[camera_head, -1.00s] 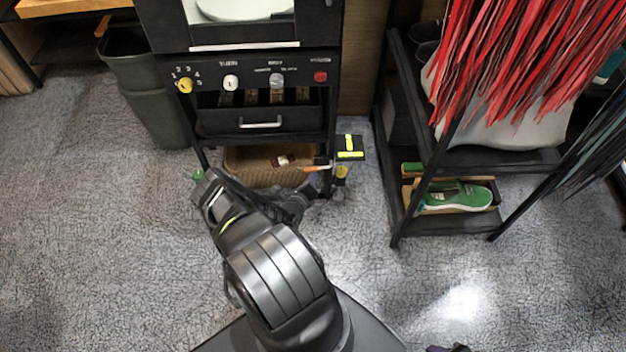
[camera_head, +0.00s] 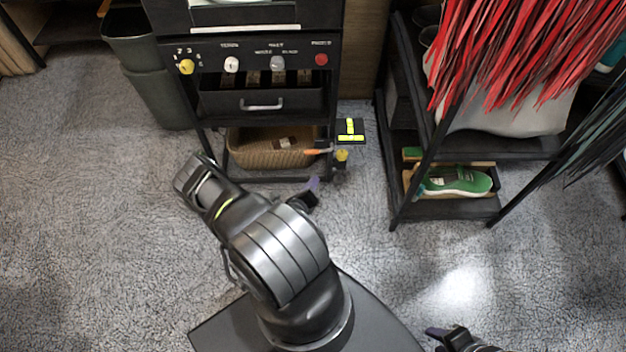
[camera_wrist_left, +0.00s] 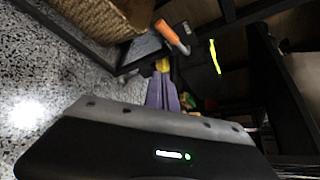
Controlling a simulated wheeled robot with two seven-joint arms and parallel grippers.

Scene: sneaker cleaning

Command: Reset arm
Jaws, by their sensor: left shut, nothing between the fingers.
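My left arm comes up from the bottom middle of the head view. Its gripper (camera_head: 313,187) shows purple fingertips in front of the black machine stand and apart from it. In the left wrist view the purple fingers (camera_wrist_left: 163,95) are together with nothing between them. My right gripper (camera_head: 437,332) shows only partly at the bottom edge of the head view, with a purple fingertip. Its opening cannot be made out.
A wicker basket (camera_head: 270,150) sits low in the stand, beside an orange-handled tool (camera_head: 318,152). A rack at right holds a green sneaker (camera_head: 455,182). A dark bin (camera_head: 150,80) stands at left. Carpet at left is clear.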

